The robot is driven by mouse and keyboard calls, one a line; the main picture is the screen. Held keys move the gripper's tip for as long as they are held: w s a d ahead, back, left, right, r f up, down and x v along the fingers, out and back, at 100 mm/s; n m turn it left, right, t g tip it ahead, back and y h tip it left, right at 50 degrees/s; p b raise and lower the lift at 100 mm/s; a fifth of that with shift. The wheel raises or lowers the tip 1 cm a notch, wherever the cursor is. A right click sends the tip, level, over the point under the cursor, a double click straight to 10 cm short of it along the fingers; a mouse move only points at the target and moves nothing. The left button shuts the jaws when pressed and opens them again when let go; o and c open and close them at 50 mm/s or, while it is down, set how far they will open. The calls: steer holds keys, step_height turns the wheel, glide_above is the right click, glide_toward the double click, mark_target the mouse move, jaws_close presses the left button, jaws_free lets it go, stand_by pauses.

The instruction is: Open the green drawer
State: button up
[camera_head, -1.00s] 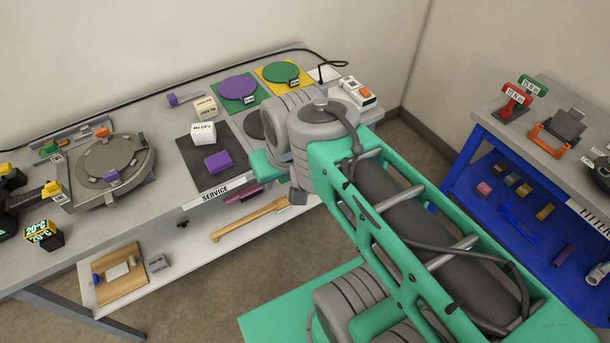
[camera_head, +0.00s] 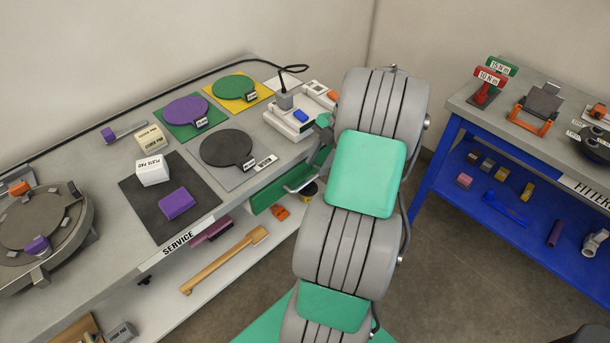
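The green drawer (camera_head: 272,192) sits under the right end of the service bench, at its front edge. Its long green front shows in part, with a grey metal handle bar (camera_head: 303,181) standing out near its right part. My arm covers the area right of the handle. I cannot tell from this view whether the drawer is shut or slightly out.
The service bench (camera_head: 95,225) holds a dark mat with a purple block (camera_head: 176,204), round pads and a white device (camera_head: 300,118). A shelf below holds a wooden-handled tool (camera_head: 222,260). A blue-framed bench (camera_head: 480,140) stands right. Open floor lies between.

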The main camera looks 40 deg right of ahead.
mark_target(307, 181)
steer(key=x, duration=0.5)
steer(key=shift+w+a+f, duration=0.1)
steer(key=shift+a+f, duration=0.05)
steer(key=shift+f, duration=0.2)
jaws_close()
stand_by(1.0)
